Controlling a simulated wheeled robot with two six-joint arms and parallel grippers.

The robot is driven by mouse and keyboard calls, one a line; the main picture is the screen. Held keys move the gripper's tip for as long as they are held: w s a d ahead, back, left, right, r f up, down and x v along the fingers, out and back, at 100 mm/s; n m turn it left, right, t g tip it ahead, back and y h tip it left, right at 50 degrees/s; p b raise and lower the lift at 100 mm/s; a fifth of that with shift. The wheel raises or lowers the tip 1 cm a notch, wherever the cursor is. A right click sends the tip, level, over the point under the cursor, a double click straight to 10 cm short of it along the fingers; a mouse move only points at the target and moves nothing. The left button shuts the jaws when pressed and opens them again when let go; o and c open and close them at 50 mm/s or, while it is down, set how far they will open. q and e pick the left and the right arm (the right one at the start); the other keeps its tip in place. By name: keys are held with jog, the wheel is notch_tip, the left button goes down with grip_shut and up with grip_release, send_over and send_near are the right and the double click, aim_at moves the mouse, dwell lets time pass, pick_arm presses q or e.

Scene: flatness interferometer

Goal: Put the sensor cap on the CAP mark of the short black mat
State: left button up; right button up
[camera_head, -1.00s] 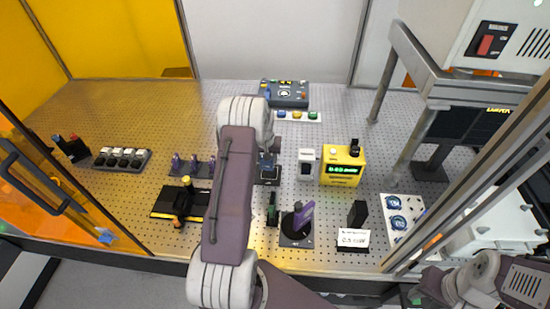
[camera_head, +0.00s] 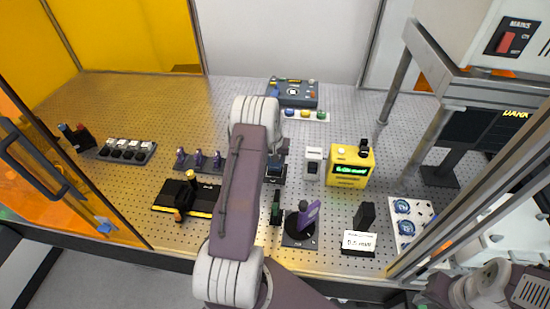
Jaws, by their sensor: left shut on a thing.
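My left arm reaches up the middle of the view, and its wrist bends down over the bench. My left gripper (camera_head: 280,150) is mostly hidden behind that arm, with only a small dark part showing at its right side. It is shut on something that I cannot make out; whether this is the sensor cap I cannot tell. A black mat (camera_head: 167,193) with a yellow part lies left of the arm, with a dark device and a yellow-topped piece on it. No CAP mark is readable. My right gripper is not clearly in view; part of my right arm shows at the lower right.
A yellow meter (camera_head: 349,178) with a green display stands right of the arm. A round black stand with a purple piece (camera_head: 309,215) and a black block (camera_head: 365,214) stand in front. A blue-grey control box (camera_head: 292,93) is behind. The perforated bench is clear at the back left.

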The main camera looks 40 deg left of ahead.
pick_arm(q)
jog(key=shift+s+f, duration=0.1)
jog(key=shift+f, duration=0.3)
jog(key=shift+w+f, duration=0.15)
jog(key=shift+w, duration=0.15)
jog(key=shift+s, duration=0.2)
jog(key=shift+w+f+b, duration=0.15)
jog(key=shift+f+b, duration=0.1)
jog(key=shift+b, duration=0.1)
jog(key=shift+f, duration=0.1)
jog(key=o, duration=1.1)
jog(key=shift+w+a+r+p+v, duration=0.15)
jog(key=shift+w+p+v, duration=0.1)
jog(key=shift+p+v, duration=0.75)
jog(key=shift+w+a+p+v, duration=0.15)
jog(key=shift+p+v, duration=0.4)
jog(key=shift+v, duration=0.7)
jog(key=shift+w+a+r+p+v, duration=0.1)
jog(key=shift+w+p+v, duration=0.2)
jog(key=shift+p+v, duration=0.7)
